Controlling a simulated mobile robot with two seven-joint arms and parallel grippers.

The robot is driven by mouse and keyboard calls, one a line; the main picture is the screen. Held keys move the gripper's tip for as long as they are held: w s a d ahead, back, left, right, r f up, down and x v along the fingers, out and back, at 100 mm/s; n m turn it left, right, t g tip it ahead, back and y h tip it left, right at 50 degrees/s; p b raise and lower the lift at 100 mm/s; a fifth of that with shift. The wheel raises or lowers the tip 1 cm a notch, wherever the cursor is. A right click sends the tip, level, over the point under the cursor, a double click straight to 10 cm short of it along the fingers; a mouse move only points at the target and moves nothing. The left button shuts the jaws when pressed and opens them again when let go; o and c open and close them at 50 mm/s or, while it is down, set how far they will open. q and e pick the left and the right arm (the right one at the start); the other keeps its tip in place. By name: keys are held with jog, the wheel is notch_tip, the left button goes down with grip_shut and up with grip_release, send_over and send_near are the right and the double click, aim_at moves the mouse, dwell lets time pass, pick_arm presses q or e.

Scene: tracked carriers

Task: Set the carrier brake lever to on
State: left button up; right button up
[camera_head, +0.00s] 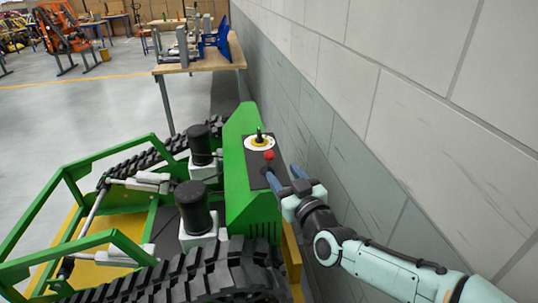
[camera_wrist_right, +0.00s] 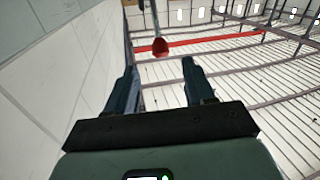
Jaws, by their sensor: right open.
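The green tracked carrier (camera_head: 237,190) stands beside the wall, with a dark control panel on top of its green housing. A lever with a red knob (camera_head: 269,155) rises from this panel; its red knob (camera_wrist_right: 160,47) also shows in the right wrist view, on a thin grey stem. My right gripper (camera_head: 284,176) is open and empty, just on the near side of the red knob. In the right wrist view the knob appears between and beyond the fingertips (camera_wrist_right: 157,72), apart from both. The lever's base and any on/off marks are not readable. My left gripper is not in view.
A small dark joystick (camera_head: 259,136) on a white and yellow disc sits behind the red knob. The block wall (camera_head: 360,120) runs close along the right. Black tracks (camera_head: 190,275) and green rails lie left of the housing. A workbench (camera_head: 200,66) stands behind.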

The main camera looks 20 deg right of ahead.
aim_at(272, 159)
jog(key=w, duration=0.9)
jog(key=shift+w+d+f+p, duration=0.1)
jog(key=shift+w+p, duration=0.2)
jog(key=shift+p, duration=0.05)
grip_shut()
